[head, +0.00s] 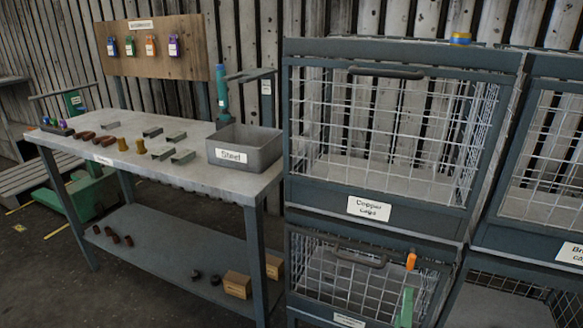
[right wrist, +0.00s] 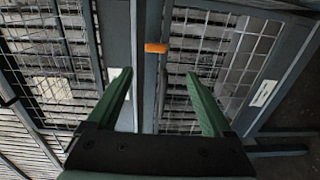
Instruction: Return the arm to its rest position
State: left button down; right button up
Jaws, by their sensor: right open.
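My right gripper (right wrist: 158,75) is open, with its two green fingers apart and nothing between them. In the head view a green finger of it (head: 405,307) shows low in front of the lower cage, and the rest of it is cut off or hidden. A small orange item (head: 411,261) is at the lower cage's right side. It also shows in the right wrist view (right wrist: 156,47), ahead of the fingertips and apart from them. My left gripper is out of view.
The upper wire cage labelled Copper (head: 368,209) stands right of the workbench (head: 216,190). A grey bin labelled Steel (head: 258,150) and several small metal parts are on the bench. Another cage (head: 548,160) is at the far right. Dark floor (head: 35,265) is open at left.

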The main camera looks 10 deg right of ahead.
jog(key=s+a+f+m+g+y, duration=0.3)
jog(key=s+a+f+m+y, duration=0.3)
jog(key=f, duration=0.3)
jog(key=s+a+f+m+g+y, duration=0.3)
jog(key=s+a+f+y, duration=0.4)
jog(key=s+a+f, duration=0.15)
pick_arm(q)
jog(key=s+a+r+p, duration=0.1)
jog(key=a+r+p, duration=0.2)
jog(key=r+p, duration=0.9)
jog(key=p, duration=0.4)
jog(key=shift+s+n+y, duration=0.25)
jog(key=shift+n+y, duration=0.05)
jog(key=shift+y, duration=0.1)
pick_arm(e)
jog(key=d+r+h, duration=0.1)
jog(key=d+r, duration=0.2)
jog(key=r, duration=0.9)
jog(key=shift+s+d+m, duration=0.35)
jog(key=shift+s+m, duration=0.05)
jog(key=shift+s, duration=0.05)
jog(key=shift+f, duration=0.1)
jog(key=shift+c, duration=0.3)
